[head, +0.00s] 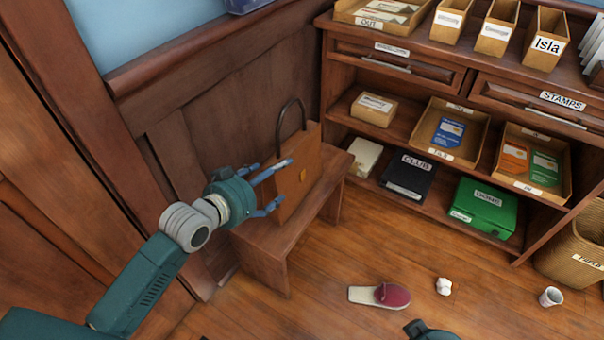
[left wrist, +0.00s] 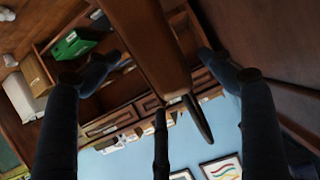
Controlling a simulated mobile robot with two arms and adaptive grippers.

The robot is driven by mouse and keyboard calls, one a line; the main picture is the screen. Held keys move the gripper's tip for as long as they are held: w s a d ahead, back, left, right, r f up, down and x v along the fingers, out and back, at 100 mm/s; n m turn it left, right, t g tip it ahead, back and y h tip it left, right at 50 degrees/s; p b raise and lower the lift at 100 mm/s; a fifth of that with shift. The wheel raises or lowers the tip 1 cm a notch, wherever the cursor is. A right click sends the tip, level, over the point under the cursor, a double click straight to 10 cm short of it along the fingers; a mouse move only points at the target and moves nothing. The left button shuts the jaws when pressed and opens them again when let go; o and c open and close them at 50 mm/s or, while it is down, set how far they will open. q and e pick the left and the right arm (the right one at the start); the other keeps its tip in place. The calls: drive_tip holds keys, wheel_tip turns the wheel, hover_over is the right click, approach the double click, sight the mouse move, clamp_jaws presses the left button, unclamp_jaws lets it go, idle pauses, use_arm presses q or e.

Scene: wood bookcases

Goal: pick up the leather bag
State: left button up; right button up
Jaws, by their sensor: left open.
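The brown leather bag (head: 303,180) stands upright on a small wooden bench (head: 262,243) against the panelled wall, its dark looped handle (head: 291,112) sticking up. My left gripper (head: 284,182) is open at the bag's near side, one finger by its upper part and one lower down. In the left wrist view, the bag (left wrist: 150,45) comes in edge-on between the two spread fingers (left wrist: 158,56), with gaps seen on both sides. Its handle (left wrist: 199,120) also shows there. Whether a finger touches the bag is not clear.
A wooden bookcase (head: 318,62) with trays, a black club box (head: 408,176) and a green box (head: 483,208) stands right of the bench.

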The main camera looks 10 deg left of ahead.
sight(294, 163)
use_arm(q)
drive_tip(key=x, duration=0.2)
drive_tip(key=b+x, duration=0.1)
drive_tip(key=shift+w+d+r, duration=0.1)
drive_tip(key=shift+w+d, duration=0.15)
drive_tip(key=shift+w, duration=0.1)
drive_tip(key=b+x, duration=0.1)
drive_tip(key=x, duration=0.5)
drive_tip(key=shift+a+b, duration=0.1)
drive_tip(key=shift+b, duration=0.2)
drive_tip(key=shift+w, duration=0.2)
use_arm(e)
drive_tip(key=shift+s+d+r, duration=0.45)
drive_tip(key=shift+s+r, duration=0.05)
drive_tip(key=shift+r, duration=0.3)
use_arm(q)
drive_tip(key=shift+c, duration=0.3)
drive_tip(key=c, duration=1.7)
drive_tip(key=shift+c, duration=1.3)
use_arm(e)
drive_tip(key=shift+a, duration=0.15)
